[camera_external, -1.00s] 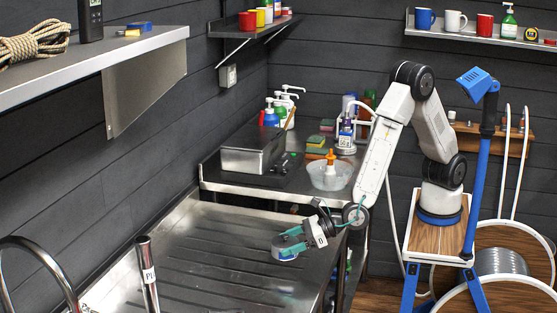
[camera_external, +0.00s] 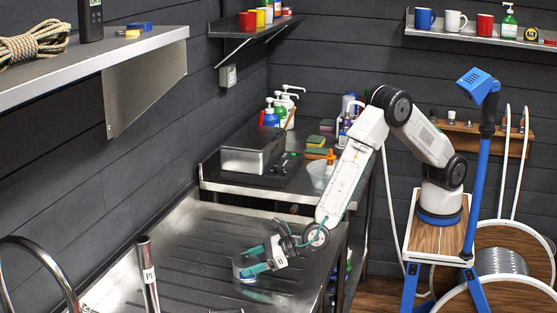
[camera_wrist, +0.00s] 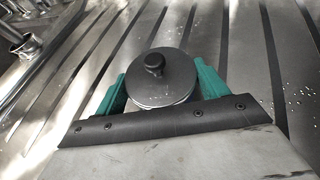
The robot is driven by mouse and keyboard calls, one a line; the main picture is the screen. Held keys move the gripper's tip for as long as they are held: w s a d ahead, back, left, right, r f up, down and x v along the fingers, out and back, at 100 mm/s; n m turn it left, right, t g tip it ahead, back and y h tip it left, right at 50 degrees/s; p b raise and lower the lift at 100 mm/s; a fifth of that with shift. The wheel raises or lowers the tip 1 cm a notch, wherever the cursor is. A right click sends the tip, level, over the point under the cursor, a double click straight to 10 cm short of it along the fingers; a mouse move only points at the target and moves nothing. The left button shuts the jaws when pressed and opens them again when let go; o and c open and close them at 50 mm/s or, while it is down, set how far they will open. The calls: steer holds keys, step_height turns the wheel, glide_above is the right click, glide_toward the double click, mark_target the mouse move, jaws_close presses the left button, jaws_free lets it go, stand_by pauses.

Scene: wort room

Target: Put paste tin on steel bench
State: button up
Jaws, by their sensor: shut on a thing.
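The paste tin (camera_wrist: 163,82) is a round tin with a dark lid and a black knob, between the two green fingers in the wrist view. In the outside view the tin (camera_external: 243,268) shows as a small pale and blue round shape at the fingertips. My gripper (camera_external: 247,266) is shut on it, low over the ribbed steel bench (camera_external: 210,240). The ribbed surface (camera_wrist: 230,45) also fills the wrist view behind the tin. I cannot tell whether the tin touches the steel.
A steel box (camera_external: 252,155) and pump bottles (camera_external: 275,112) stand on the bench behind, with a clear bowl (camera_external: 319,176) close to my arm. A metal post (camera_external: 147,275) and a curved pipe (camera_external: 40,247) rise at the front left. The ribbed steel around the tin is mostly clear.

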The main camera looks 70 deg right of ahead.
steer(key=shift+r, duration=0.1)
steer(key=o, duration=1.5)
steer(key=shift+o, duration=0.2)
